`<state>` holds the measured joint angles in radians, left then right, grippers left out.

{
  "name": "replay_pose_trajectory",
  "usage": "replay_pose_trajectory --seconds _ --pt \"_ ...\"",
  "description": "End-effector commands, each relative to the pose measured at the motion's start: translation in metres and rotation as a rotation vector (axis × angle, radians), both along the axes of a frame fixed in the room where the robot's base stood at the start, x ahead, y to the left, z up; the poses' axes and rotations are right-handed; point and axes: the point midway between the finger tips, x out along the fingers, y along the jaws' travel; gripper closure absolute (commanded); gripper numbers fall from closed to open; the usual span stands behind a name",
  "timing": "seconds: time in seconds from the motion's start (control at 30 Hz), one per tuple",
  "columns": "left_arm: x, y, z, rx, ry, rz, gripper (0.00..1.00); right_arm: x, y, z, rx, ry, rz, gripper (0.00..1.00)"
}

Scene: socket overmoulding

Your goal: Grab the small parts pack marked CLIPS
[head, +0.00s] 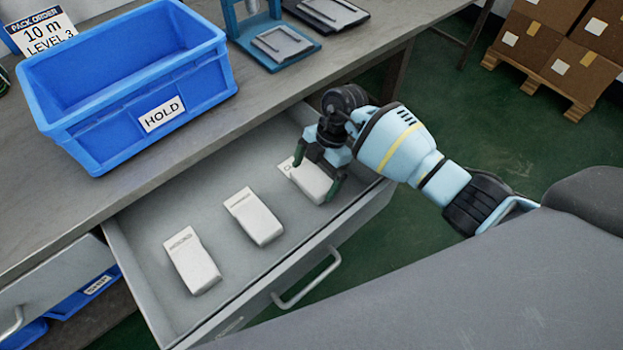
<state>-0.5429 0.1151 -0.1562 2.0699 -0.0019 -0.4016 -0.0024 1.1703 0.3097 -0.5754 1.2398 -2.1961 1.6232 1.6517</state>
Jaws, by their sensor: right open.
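Three white packs lie in the open grey drawer (215,200). The right-hand pack (306,182) has a label that seems to start with C; the rest is hidden by my right gripper (317,176). That gripper is open, pointing down, with one finger on each side of this pack. I cannot tell whether the fingers touch it. The middle pack (254,217) has a label too small to read. The left pack (192,261) appears marked HOOKS. My left gripper is out of view.
A blue crate marked HOLD (205,80) stands on the workbench (190,142) above the drawer. A teal press-like fixture (275,45) stands behind. The drawer's front wall and handle (308,282) rise in front of the packs. Cardboard boxes (560,45) stand on a pallet at upper right.

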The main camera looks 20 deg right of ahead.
Motion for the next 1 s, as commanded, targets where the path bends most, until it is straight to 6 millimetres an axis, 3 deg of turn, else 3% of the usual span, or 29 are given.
replay_pose_trajectory --seconds 0.17,0.4,0.67,0.77,1.0 --pt "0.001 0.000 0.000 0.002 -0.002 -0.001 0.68 0.000 0.000 0.000 0.000 -0.001 0.000 0.00" --pt "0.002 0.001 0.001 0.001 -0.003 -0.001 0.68 0.000 0.000 0.000 0.000 -0.001 0.000 0.28" --pt "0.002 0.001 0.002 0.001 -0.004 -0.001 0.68 0.001 0.000 0.003 0.001 -0.002 0.000 0.28" --pt "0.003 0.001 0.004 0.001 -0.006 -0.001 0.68 0.001 0.000 0.012 0.001 -0.003 0.000 0.28" --pt "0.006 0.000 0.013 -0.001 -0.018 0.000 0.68 0.001 0.000 0.057 -0.001 -0.006 0.001 0.28"
